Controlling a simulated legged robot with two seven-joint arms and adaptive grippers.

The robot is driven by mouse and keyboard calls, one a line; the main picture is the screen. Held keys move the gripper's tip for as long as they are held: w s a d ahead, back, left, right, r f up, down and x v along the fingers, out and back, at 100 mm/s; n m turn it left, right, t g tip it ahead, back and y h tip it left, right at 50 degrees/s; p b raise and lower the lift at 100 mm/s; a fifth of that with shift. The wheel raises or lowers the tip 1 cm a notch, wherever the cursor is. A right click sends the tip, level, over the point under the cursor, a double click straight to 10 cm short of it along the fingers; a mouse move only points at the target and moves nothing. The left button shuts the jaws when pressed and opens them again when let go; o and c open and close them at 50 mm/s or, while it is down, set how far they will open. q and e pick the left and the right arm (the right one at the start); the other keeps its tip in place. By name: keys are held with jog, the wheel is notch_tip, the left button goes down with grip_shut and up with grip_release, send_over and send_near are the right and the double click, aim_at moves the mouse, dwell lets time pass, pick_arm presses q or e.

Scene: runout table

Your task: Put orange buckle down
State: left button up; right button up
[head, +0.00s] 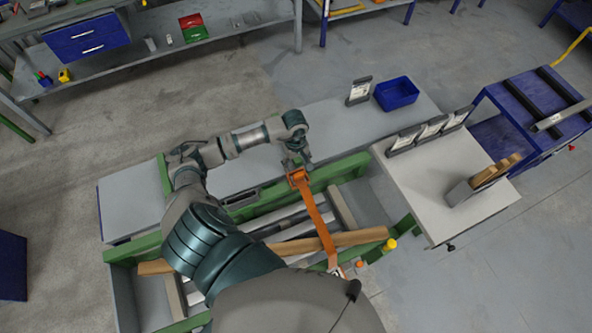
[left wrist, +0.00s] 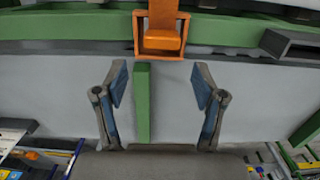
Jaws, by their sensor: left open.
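The orange buckle (head: 298,179) sits at the green rail along the near side of the grey table, at the upper end of an orange strap (head: 318,222). In the left wrist view the buckle (left wrist: 162,40) is a square orange frame with a tongue, just beyond my fingertips. My left gripper (head: 294,163) is right above the buckle in the head view. My right gripper is not in view.
A green-framed crate (head: 122,254) holding wooden and metal bars lies in front of the grey table (head: 130,208). A blue bin (head: 396,93) and upright label holders stand at the table's right. A white side table (head: 440,190) is further right. The grey tabletop's left part is clear.

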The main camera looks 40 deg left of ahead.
pick_arm(q)
notch_tip(320, 180, up, 6)
jog(key=shift+b, duration=0.4)
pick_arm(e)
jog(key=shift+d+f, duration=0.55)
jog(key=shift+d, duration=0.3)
pick_arm(q)
jog(key=shift+a, duration=0.2)
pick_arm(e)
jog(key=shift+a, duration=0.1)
pick_arm(q)
jog(key=shift+d, duration=0.1)
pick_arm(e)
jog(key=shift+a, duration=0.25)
